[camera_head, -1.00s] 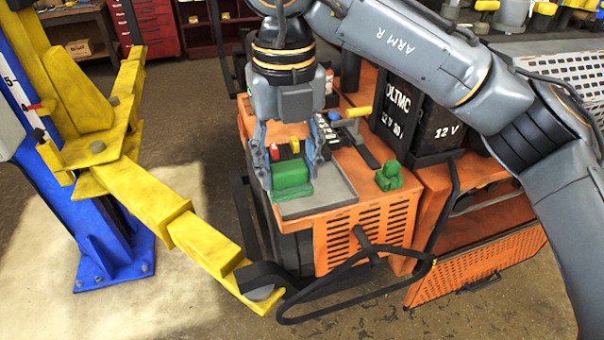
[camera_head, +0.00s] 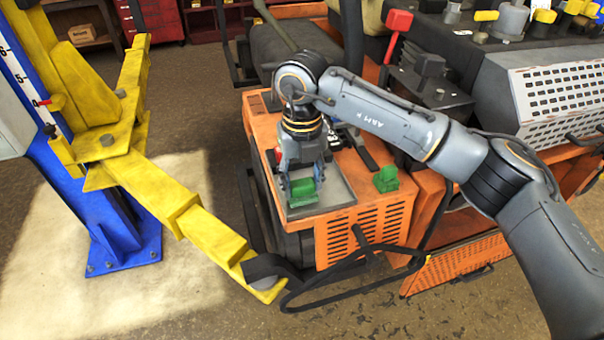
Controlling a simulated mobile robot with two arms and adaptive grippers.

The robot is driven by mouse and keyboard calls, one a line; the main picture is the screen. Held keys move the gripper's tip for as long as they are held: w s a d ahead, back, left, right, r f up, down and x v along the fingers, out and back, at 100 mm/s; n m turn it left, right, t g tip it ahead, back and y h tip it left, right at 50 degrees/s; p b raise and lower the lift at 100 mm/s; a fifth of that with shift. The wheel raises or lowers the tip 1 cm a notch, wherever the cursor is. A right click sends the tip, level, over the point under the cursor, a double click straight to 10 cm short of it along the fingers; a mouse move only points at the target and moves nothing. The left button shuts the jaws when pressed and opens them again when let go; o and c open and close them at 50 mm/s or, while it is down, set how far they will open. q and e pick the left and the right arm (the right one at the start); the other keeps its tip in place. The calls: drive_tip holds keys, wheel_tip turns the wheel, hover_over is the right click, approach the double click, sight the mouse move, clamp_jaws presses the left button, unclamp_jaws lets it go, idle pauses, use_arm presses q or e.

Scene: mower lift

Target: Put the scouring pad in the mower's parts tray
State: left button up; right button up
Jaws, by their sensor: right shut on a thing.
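My right gripper (camera_head: 301,185) points down over the mower's parts tray and is shut on the green scouring pad (camera_head: 302,192). The pad is between the fingertips, at or just above the tray floor; I cannot tell if it touches. The grey parts tray (camera_head: 338,192) is a shallow tray on top of the orange mower body, near its front edge. The gripper hides the back of the tray. My left gripper is not in view.
A green knobbed part (camera_head: 386,179) sits on the orange deck right of the tray. A yellow lift arm (camera_head: 160,197) reaches in from the blue post (camera_head: 90,200) at left. A black bar loop (camera_head: 340,285) sticks out in front of the mower.

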sight(302, 182)
drive_tip(key=shift+f, duration=0.15)
drive_tip(key=o, duration=1.1)
drive_tip(key=shift+r, duration=0.3)
wheel_tip(302, 182, up, 12)
drive_tip(key=b, duration=0.4)
drive_tip(key=shift+f, duration=0.2)
